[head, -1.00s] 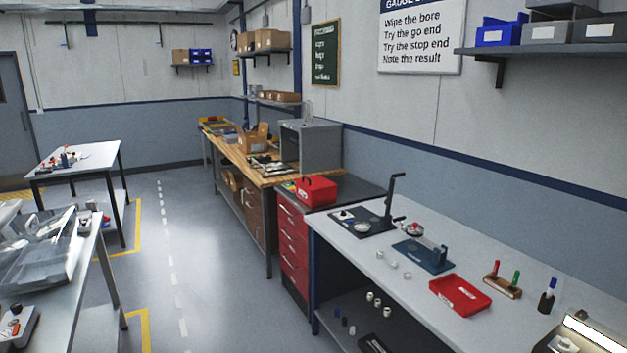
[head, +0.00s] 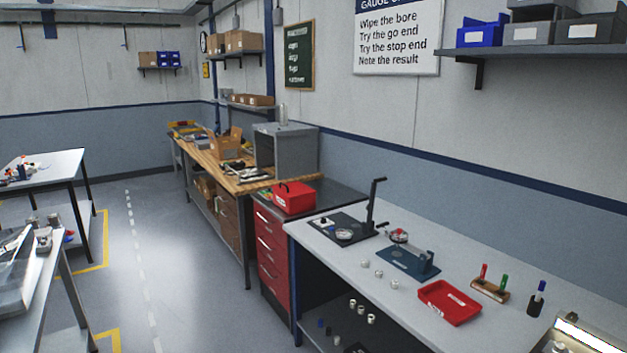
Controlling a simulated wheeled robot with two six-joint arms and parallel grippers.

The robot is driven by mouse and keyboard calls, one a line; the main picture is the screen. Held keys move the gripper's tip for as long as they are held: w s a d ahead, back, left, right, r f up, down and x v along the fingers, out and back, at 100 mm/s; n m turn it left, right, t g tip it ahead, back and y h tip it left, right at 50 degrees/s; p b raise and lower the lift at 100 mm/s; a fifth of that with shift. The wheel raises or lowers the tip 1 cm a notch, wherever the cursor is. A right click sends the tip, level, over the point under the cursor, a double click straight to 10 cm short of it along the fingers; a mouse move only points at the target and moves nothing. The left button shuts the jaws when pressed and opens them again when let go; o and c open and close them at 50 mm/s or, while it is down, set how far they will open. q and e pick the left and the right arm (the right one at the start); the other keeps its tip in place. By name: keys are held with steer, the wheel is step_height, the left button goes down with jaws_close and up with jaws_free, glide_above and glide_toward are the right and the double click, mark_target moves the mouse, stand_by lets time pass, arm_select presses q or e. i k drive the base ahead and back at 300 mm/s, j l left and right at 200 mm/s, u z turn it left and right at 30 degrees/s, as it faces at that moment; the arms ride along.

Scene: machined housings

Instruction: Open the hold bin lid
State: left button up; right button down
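A red box with a dark handle and a white label (head: 294,198), which looks like the hold bin, stands on the dark top of the red drawer cabinet (head: 270,250). Its top looks closed, but it is too small to be sure. Neither of my grippers is in view.
A pale workbench (head: 345,262) on the right holds a black stand (head: 374,205), a blue fixture (head: 410,261), white rings and an open red tray (head: 449,302). A grey cabinet (head: 285,150) stands behind the red box. Clear floor (head: 180,270) lies left of the benches.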

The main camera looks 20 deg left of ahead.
mark_target(295, 189)
steer(key=i+j+z, duration=0.35)
steer(key=j, duration=0.3)
steer(key=i+j+z, duration=0.15)
steer(key=i+j, duration=0.3)
steer(key=j, duration=0.2)
steer(key=i+j, duration=0.35)
steer(key=j, duration=0.3)
steer(key=i+j+z, duration=0.1)
steer(key=j, duration=0.25)
steer(key=i+j, duration=0.4)
steer(key=j, duration=0.25)
